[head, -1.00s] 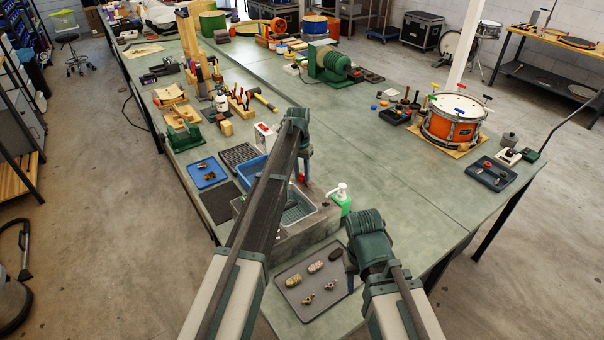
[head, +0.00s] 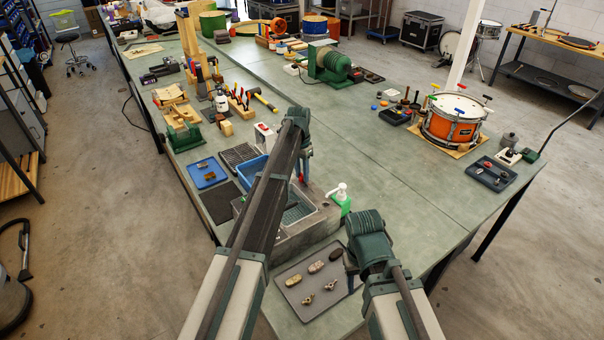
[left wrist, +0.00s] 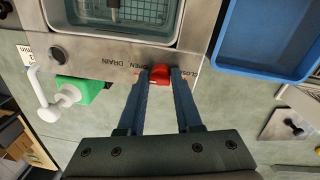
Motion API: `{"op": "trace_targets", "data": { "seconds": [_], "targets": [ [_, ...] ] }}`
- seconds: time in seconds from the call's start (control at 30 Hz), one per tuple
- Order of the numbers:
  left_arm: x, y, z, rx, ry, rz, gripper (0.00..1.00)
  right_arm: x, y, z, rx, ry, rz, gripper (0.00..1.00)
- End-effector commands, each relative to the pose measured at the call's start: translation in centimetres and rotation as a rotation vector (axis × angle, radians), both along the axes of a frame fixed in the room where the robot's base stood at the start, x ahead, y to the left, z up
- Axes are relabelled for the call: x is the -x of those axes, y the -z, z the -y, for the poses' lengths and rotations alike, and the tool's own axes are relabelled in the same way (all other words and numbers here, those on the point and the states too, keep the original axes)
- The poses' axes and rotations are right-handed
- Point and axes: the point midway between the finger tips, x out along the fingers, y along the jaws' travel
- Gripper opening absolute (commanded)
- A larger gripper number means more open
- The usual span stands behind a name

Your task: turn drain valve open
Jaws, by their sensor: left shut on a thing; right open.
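The drain valve is a red knob (left wrist: 160,73) on the front face of the steel sink (left wrist: 110,46), between printed words reading OPEN, DRAIN and what looks like CLOSED. My left gripper (left wrist: 161,80) is shut on this knob, one blue finger on either side. I cannot tell exactly which word the knob points at. In the head view the sink (head: 280,243) stands at the near end of the bench, and my left arm covers part of it. My right gripper (head: 358,275) is open and empty, low beside the grey tray (head: 290,292), its fingertips partly hidden.
A green soap dispenser with a white pump (left wrist: 80,92) stands close beside the sink. A blue tub (left wrist: 262,40) is on the sink's other side. Several small parts lie on the grey tray.

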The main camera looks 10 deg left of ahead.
Motion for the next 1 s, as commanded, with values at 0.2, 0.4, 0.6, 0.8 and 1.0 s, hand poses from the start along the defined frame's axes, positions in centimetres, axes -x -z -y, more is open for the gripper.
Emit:
{"op": "trace_targets", "data": {
  "seconds": [0.2,0.4,0.6,0.8,1.0],
  "targets": [
    [-0.1,0.0,-0.2,-0.002,-0.003,0.001,0.51,0.0,0.0,0.0,0.000,0.000,0.000,0.50],
    [-0.1,0.0,-0.1,0.000,-0.002,0.001,0.61,0.0,0.0,0.0,0.000,0.000,0.000,0.50],
    [-0.1,-0.1,0.0,0.000,-0.002,0.001,0.61,0.0,-0.1,0.0,0.000,0.000,0.000,0.50],
    [-0.1,-1.1,-0.1,0.000,-0.001,0.001,0.61,0.0,-1.1,0.0,0.000,0.000,0.000,0.50],
    [-0.1,-3.4,-0.2,0.000,-0.002,0.001,0.61,0.0,-3.4,0.0,0.000,-0.001,0.000,0.50]
  ]
}}
